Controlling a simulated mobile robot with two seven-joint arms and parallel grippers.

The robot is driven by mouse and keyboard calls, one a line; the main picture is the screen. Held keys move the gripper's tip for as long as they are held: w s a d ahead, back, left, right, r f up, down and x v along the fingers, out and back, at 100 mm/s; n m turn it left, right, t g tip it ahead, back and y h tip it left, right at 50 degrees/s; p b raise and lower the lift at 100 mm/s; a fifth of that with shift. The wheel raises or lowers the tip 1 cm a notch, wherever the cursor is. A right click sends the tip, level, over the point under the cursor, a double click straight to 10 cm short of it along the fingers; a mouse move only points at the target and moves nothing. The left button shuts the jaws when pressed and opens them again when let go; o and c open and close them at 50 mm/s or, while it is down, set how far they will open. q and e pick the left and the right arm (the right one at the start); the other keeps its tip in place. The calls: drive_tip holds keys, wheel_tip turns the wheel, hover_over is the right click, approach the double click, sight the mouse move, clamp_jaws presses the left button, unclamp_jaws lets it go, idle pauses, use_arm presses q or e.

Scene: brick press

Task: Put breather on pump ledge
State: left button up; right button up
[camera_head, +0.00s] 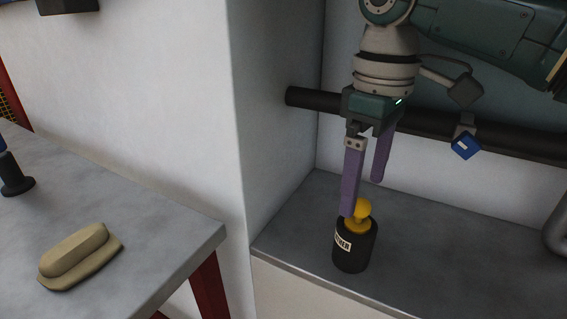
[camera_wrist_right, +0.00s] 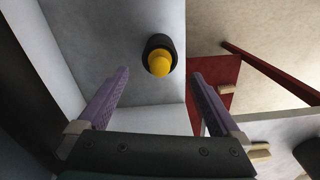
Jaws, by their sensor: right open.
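The breather (camera_head: 354,248) is a black cylinder with a pale label and a yellow knob on top. It stands upright on the grey pump ledge (camera_head: 445,245), close to the front edge. My right gripper (camera_head: 363,198) is open and points down just above it, with one purple finger overlapping the knob in the head view. In the right wrist view, the breather's yellow knob (camera_wrist_right: 159,63) shows between and beyond the two spread fingers (camera_wrist_right: 160,73); nothing is gripped. My left gripper is not in view.
A dark pipe (camera_head: 310,98) with a blue tag (camera_head: 466,146) runs along the back wall behind my right arm. A white wall (camera_head: 245,150) separates the ledge from a grey table (camera_head: 165,225) holding a tan block (camera_head: 78,255). A grey curved part stands at the ledge's right.

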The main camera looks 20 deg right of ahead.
wheel_tip(320, 180, up, 3)
drive_tip(key=shift+r, duration=0.1)
idle(0.3)
idle(0.9)
